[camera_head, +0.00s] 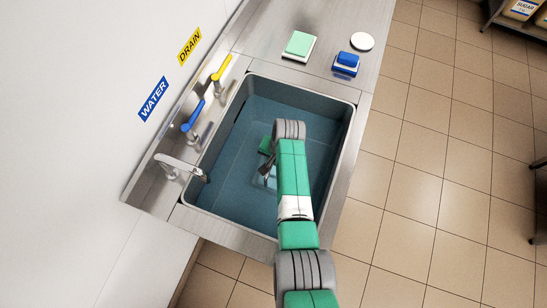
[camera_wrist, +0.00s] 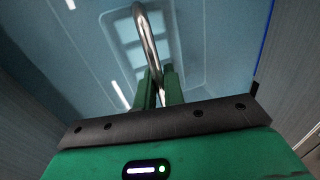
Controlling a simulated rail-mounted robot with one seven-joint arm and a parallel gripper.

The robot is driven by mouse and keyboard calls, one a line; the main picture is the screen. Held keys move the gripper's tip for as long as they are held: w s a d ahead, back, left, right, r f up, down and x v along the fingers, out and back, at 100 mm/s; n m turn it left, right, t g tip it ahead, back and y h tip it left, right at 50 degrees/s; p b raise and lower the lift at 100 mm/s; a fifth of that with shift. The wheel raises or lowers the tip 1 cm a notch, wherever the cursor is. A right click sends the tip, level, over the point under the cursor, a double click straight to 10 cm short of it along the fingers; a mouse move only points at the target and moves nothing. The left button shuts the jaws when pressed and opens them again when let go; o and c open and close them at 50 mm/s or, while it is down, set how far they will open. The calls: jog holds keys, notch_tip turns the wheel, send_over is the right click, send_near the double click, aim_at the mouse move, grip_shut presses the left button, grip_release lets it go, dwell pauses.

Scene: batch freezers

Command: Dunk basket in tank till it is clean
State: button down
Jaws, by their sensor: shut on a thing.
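The tank (camera_head: 228,206) is a grey steel basin in the counter, holding blue-looking water (camera_head: 240,135). My gripper (camera_wrist: 158,82) has green fingers and is shut on a curved metal bar, which looks like the basket's handle (camera_wrist: 146,28). In the head view my arm reaches over the tank and partly hides the gripper and what hangs below it. The basket's body cannot be made out clearly. Pale square patches (camera_wrist: 150,55) show beyond the handle in the wrist view; I cannot tell whether they are reflections or basket. How clean the basket is cannot be seen.
A yellow-handled lever (camera_head: 221,68) by the DRAIN sign (camera_head: 189,47), a blue-handled lever (camera_head: 193,117) by the WATER sign (camera_head: 153,99), and a spout (camera_head: 180,165) line the tank's left side. A green sponge (camera_head: 299,44), blue brush (camera_head: 347,60) and white disc (camera_head: 362,41) lie behind it.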

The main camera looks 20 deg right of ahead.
jog(key=shift+f+b, duration=2.7)
jog(key=shift+f, duration=0.3)
jog(key=shift+r, duration=0.15)
notch_tip(320, 180, up, 16)
jog(key=p, duration=1.5)
